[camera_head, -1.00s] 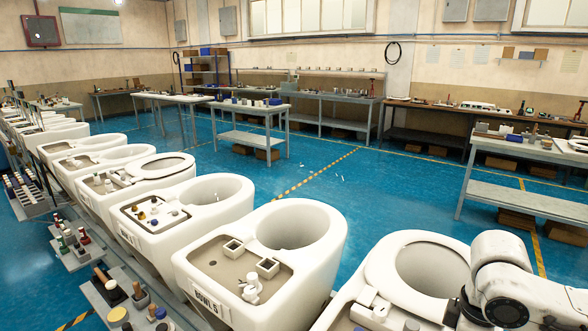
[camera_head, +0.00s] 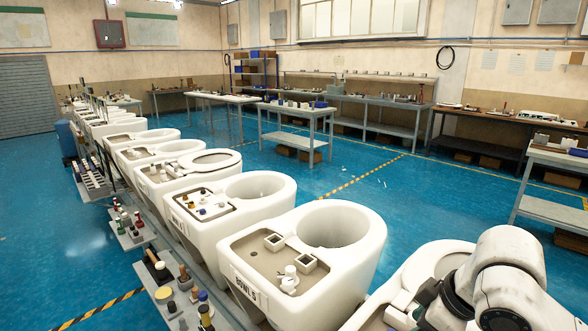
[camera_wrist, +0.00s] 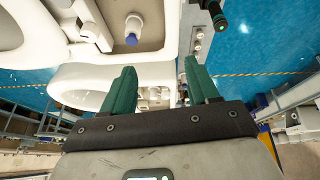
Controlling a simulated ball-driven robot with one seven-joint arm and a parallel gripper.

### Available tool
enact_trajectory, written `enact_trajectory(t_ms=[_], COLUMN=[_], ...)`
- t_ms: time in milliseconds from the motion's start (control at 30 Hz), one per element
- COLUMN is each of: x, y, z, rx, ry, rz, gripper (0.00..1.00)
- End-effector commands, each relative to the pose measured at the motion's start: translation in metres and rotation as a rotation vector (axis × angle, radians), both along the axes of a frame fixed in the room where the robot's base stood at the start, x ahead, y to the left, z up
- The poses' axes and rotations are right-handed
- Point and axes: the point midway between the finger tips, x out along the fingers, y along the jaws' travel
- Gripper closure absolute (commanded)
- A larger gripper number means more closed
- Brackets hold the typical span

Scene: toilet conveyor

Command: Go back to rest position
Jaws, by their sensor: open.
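My gripper (camera_wrist: 160,92) shows in the wrist view with two green fingers spread apart and nothing between them. Below and beyond the fingers are white toilet bowls, one with a blue-topped part (camera_wrist: 131,38) on its deck. In the head view my white arm stands at the lower right, in front of the nearest toilet (camera_head: 425,268). The gripper's fingertips are not clear in that view. The toilet labelled BOWL 5 (camera_head: 350,262) stands left of my arm, with two square white pieces and a white fitting on its deck.
A row of toilets (camera_head: 250,187) runs to the far left, with side trays (camera_head: 178,290) of parts along it. Workbenches (camera_head: 297,111) stand across the room. The blue floor (camera_head: 405,205) between the row and the benches is mostly clear.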

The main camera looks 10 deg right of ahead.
Motion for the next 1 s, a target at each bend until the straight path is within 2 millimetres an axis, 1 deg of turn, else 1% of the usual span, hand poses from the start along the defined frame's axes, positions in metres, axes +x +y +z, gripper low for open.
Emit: enact_trajectory(t_ms=[33,100,200,300,367,433,467,567,667,700,767,800,867,900,967,1000], x=[0.007,0.016,0.025,0.027,0.025,0.020,0.017,0.001,-0.022,-0.034,-0.055,-0.071,-0.097,-0.117,-0.149,-0.170], y=[0.021,0.044,0.070,0.088,0.095,0.101,0.103,0.106,0.104,0.103,0.098,0.094,0.087,0.080,0.068,0.058], z=[0.006,0.016,0.026,0.026,0.021,0.010,0.004,-0.023,-0.058,-0.074,-0.099,-0.116,-0.141,-0.158,-0.180,-0.194], rx=[0.047,0.109,0.201,0.283,0.325,0.368,0.383,0.420,0.428,0.422,0.404,0.386,0.350,0.319,0.262,0.221], ry=[-0.038,-0.092,-0.153,-0.187,-0.194,-0.188,-0.182,-0.147,-0.091,-0.063,-0.018,0.013,0.062,0.098,0.148,0.181], rz=[0.006,-0.002,-0.036,-0.088,-0.129,-0.182,-0.205,-0.292,-0.385,-0.421,-0.476,-0.512,-0.564,-0.598,-0.646,-0.675], gripper=[0.40,0.40,0.40,0.40,0.40,0.40,0.40,0.40,0.40,0.40,0.40,0.40,0.40,0.40,0.40,0.40])
